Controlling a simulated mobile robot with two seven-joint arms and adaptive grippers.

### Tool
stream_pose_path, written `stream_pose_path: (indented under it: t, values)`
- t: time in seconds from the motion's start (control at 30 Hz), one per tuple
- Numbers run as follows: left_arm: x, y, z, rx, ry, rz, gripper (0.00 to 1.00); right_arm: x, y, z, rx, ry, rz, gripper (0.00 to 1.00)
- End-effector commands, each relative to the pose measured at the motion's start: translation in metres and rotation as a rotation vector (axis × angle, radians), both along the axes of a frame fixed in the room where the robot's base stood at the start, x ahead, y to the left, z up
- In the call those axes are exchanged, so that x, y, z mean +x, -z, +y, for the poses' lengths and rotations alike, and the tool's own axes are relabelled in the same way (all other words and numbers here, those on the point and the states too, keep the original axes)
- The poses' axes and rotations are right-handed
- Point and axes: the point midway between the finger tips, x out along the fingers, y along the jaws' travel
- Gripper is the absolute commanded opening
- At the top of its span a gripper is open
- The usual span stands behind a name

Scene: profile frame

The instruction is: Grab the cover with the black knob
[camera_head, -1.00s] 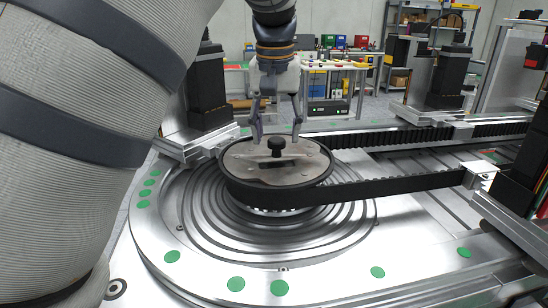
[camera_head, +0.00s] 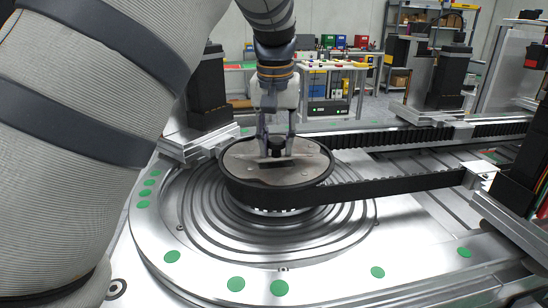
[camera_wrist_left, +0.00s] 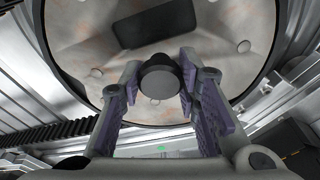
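The cover (camera_head: 248,166) is a round grey metal plate with a dark rim and a rectangular dark slot, lying flat above the ringed turntable. Its black knob (camera_head: 277,146) stands up at the middle. In the left wrist view the cover (camera_wrist_left: 222,22) fills the top and the knob (camera_wrist_left: 159,80) is at the centre. My left gripper (camera_head: 277,153) points down over the cover, with one finger on each side of the knob. My right gripper is not in view.
A black belt (camera_head: 400,188) runs around the cover's level and off to the right block. The silver ringed base (camera_head: 205,235) with green dots lies beneath. Dark posts (camera_head: 208,90) stand behind left and at the right. A cluttered table (camera_head: 335,66) is farther back.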

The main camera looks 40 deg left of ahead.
Motion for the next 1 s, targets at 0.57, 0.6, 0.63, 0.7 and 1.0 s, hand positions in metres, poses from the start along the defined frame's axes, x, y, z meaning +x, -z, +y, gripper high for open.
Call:
stream_pose_path:
  t: [0.57, 0.6, 0.63, 0.7, 1.0]
  values:
    - [0.001, -0.033, 0.000, 0.001, 0.000, -0.005, 0.00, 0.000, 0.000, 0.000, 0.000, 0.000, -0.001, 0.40]
    - [0.001, -0.036, 0.000, 0.001, 0.000, -0.005, 0.00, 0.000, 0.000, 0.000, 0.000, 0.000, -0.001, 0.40]
    - [0.001, -0.038, 0.000, 0.002, 0.000, -0.006, 0.00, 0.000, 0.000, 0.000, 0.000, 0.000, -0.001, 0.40]
    - [0.000, -0.041, 0.000, 0.002, 0.000, -0.005, 0.00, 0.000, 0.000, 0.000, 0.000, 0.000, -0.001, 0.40]
    - [0.000, -0.042, 0.000, 0.001, 0.000, -0.004, 0.00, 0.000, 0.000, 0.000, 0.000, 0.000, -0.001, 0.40]
